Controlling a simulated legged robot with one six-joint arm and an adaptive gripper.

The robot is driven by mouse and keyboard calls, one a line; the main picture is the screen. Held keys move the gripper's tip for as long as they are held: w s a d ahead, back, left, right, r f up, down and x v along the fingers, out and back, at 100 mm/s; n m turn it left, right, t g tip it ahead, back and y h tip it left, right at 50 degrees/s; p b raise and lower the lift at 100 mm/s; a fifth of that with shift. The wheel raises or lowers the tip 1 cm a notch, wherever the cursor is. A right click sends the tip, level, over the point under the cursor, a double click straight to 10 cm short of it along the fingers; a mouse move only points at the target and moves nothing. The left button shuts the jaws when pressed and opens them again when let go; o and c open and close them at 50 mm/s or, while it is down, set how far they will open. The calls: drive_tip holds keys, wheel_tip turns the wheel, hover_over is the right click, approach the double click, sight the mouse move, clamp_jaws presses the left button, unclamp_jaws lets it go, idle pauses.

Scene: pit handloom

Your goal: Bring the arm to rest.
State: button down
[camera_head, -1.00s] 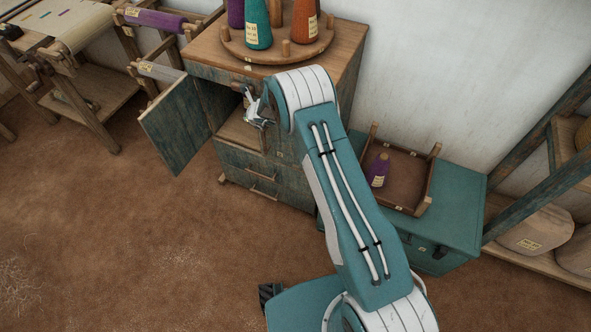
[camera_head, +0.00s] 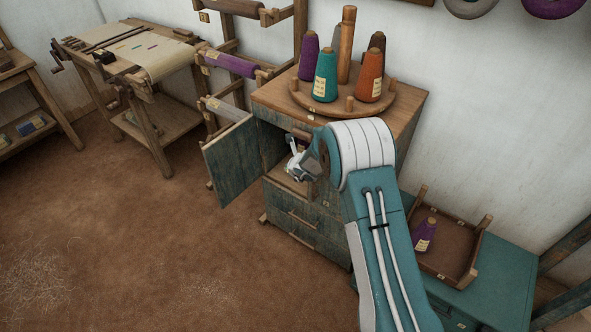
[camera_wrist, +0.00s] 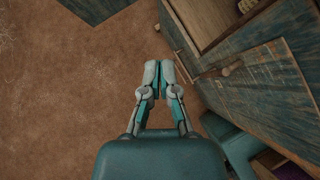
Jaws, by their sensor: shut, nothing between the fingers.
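My gripper (camera_wrist: 158,72) is shut and empty in the wrist view, with its fingertips together over the brown floor. In the head view my gripper (camera_head: 293,160) shows small and partly hidden behind my arm, in front of the cabinet's open compartment. The teal wooden cabinet (camera_head: 295,215) stands beyond my arm, and its door (camera_head: 232,165) hangs open to the left. In the wrist view the cabinet's drawer fronts (camera_wrist: 262,95) lie to the right of the fingers, apart from them as far as I can tell.
A round rack (camera_head: 335,105) with several yarn cones stands on the cabinet. A teal chest (camera_head: 495,285) at right bears a wooden tray (camera_head: 450,250) with a purple cone (camera_head: 425,235). A loom table (camera_head: 150,75) stands at back left. The floor (camera_head: 140,240) at left is clear.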

drive_tip(key=s+r+n+y, duration=0.1)
drive_tip(key=s+r+n, duration=0.35)
drive_tip(key=r, duration=0.45)
drive_tip(key=s+r+n+y, duration=0.1)
drive_tip(key=s+r+n, duration=0.4)
drive_tip(key=r, duration=0.4)
drive_tip(key=s+r+n+y, duration=0.2)
drive_tip(key=s+r+n, duration=0.3)
drive_tip(key=r, duration=0.5)
drive_tip(key=s+d+r+n+g+h, duration=0.1)
drive_tip(key=s+d+r+n, duration=0.15)
drive_tip(key=s+n, duration=0.35)
drive_tip(key=s+d+r+n+g+h, duration=0.1)
drive_tip(key=s+d+r+n, duration=0.2)
drive_tip(key=s, duration=0.5)
drive_tip(key=s+d+f+n+h, duration=0.1)
drive_tip(key=s+d+n+h, duration=0.2)
drive_tip(key=s+d, duration=0.2)
drive_tip(key=s+d+f+n+h, duration=0.1)
drive_tip(key=s+d+n, duration=0.3)
drive_tip(key=s, duration=0.6)
drive_tip(key=shift+d+g+h, duration=0.3)
drive_tip(key=shift+d+h, duration=0.6)
drive_tip(key=shift+d, duration=0.05)
